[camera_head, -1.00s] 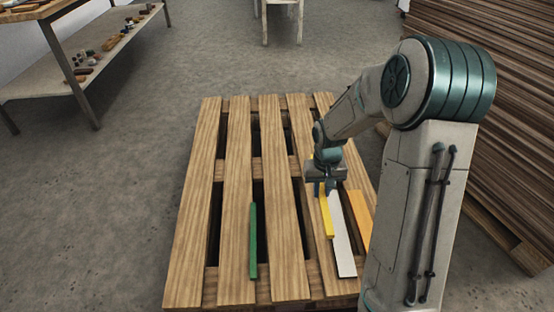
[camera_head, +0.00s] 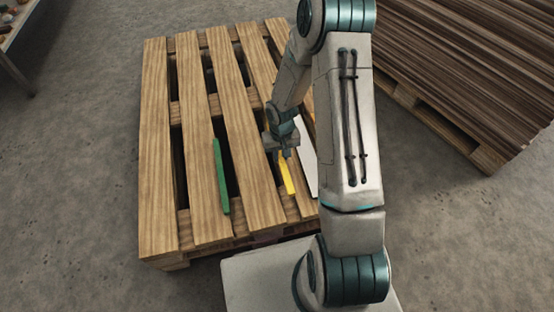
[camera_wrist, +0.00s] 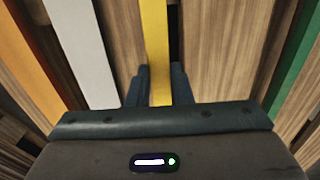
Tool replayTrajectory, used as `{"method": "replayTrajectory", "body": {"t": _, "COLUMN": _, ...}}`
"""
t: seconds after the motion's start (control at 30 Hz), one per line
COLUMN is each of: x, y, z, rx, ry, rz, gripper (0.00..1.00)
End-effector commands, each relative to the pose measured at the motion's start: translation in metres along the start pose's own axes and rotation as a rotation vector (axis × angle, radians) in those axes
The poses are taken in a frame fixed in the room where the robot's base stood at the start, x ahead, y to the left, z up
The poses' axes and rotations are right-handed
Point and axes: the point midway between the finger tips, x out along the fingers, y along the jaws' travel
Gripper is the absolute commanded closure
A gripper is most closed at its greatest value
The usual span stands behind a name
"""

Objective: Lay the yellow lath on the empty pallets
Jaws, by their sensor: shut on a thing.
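The yellow lath (camera_head: 288,178) is over a wooden pallet (camera_head: 158,150) in the head view, between a green lath (camera_head: 221,178) on the left and a white lath (camera_head: 310,165) on the right. My gripper (camera_head: 284,153) is shut on the yellow lath. In the wrist view the yellow lath (camera_wrist: 154,30) runs between the two fingers (camera_wrist: 156,78). I cannot tell whether it touches the slats. An orange lath (camera_wrist: 25,55) lies beyond the white lath (camera_wrist: 82,45) in the wrist view. My arm hides it in the head view.
A tall stack of brown boards (camera_head: 455,70) stands on its own pallet (camera_head: 440,125) at the right. Part of a workbench (camera_head: 12,32) shows at the upper left. The left slats are bare, and grey floor (camera_head: 80,180) is clear on the left.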

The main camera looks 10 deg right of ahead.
Motion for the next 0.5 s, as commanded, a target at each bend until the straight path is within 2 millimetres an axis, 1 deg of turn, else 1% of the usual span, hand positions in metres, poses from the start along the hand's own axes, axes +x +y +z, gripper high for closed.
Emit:
{"method": "replayTrajectory", "body": {"t": 0.03, "x": 0.006, "y": -0.002, "z": -0.007, "rx": 0.000, "ry": 0.002, "rz": 0.000, "gripper": 1.00}}
{"method": "replayTrajectory", "body": {"t": 0.1, "x": 0.008, "y": -0.004, "z": -0.011, "rx": 0.001, "ry": 0.001, "rz": 0.000, "gripper": 1.00}}
{"method": "replayTrajectory", "body": {"t": 0.23, "x": 0.014, "y": -0.005, "z": -0.014, "rx": 0.000, "ry": -0.001, "rz": 0.000, "gripper": 1.00}}
{"method": "replayTrajectory", "body": {"t": 0.4, "x": 0.040, "y": -0.005, "z": -0.013, "rx": 0.000, "ry": -0.001, "rz": 0.000, "gripper": 1.00}}
{"method": "replayTrajectory", "body": {"t": 0.5, "x": 0.050, "y": -0.005, "z": -0.014, "rx": 0.000, "ry": -0.001, "rz": 0.000, "gripper": 1.00}}
